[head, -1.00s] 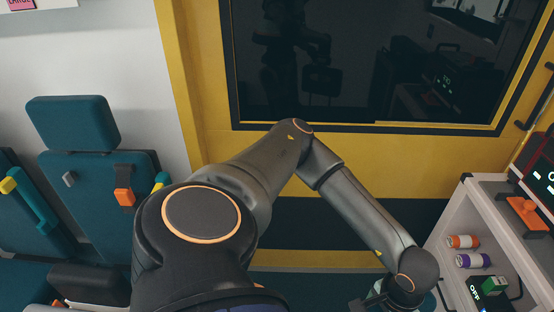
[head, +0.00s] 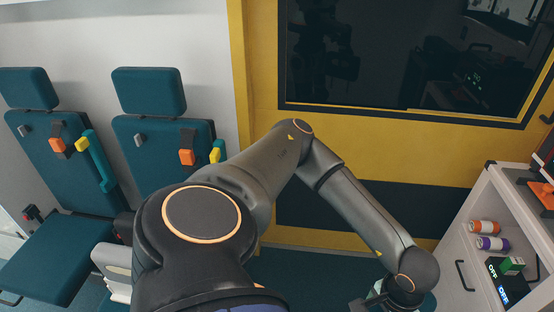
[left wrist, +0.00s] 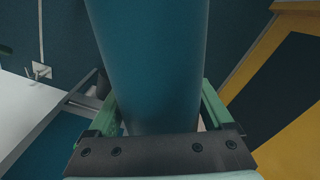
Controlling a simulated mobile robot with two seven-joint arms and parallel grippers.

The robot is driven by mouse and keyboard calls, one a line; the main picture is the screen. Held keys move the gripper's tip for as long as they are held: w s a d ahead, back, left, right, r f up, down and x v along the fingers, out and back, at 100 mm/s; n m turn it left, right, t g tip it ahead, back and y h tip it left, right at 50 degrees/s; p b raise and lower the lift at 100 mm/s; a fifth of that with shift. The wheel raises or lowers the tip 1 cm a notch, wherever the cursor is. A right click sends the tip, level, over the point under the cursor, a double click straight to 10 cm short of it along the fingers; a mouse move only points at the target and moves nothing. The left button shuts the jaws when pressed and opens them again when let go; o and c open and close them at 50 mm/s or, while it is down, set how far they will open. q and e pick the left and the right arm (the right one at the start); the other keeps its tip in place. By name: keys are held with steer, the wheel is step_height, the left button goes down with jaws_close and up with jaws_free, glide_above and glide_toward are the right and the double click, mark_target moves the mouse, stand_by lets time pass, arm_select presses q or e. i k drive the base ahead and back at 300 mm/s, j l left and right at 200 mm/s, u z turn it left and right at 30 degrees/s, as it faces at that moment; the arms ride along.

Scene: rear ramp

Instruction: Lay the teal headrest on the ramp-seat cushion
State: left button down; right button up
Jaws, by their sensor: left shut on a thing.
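My left gripper (left wrist: 157,85) is shut on a smooth teal padded piece (left wrist: 150,40), which looks like the headrest. It fills the middle of the left wrist view between the green fingers. In the head view my left arm reaches to the bottom right, and its gripper (head: 385,297) is mostly cut off by the lower edge. A bit of teal (head: 428,303) shows beside it. A flat teal seat cushion (head: 55,262) sticks out from the left seat, well left of the gripper. Which seat is the ramp seat I cannot tell. My right gripper is not in view.
Two teal seat backs (head: 160,160) with headrests (head: 148,91) and orange buckles stand against the wall at left. A yellow wall with a dark window (head: 400,60) is ahead.

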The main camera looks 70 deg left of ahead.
mark_target(57, 261)
steer(key=k+l+z, duration=0.2)
steer(key=k+z, duration=0.15)
steer(key=k, duration=0.25)
steer(key=k+z, duration=0.5)
steer(key=z, duration=0.25)
steer(key=k+j+u, duration=0.1)
steer(key=k+u, duration=0.15)
steer(key=k+j+u, duration=0.4)
steer(key=u, duration=0.25)
steer(key=k+j+u, duration=0.2)
steer(key=u, duration=0.15)
steer(key=k+j+u, duration=0.15)
steer(key=u, duration=0.25)
steer(key=j+u, duration=0.65)
steer(key=k+j+u, duration=0.1)
steer(key=j+u, duration=0.3)
steer(key=j, duration=0.35)
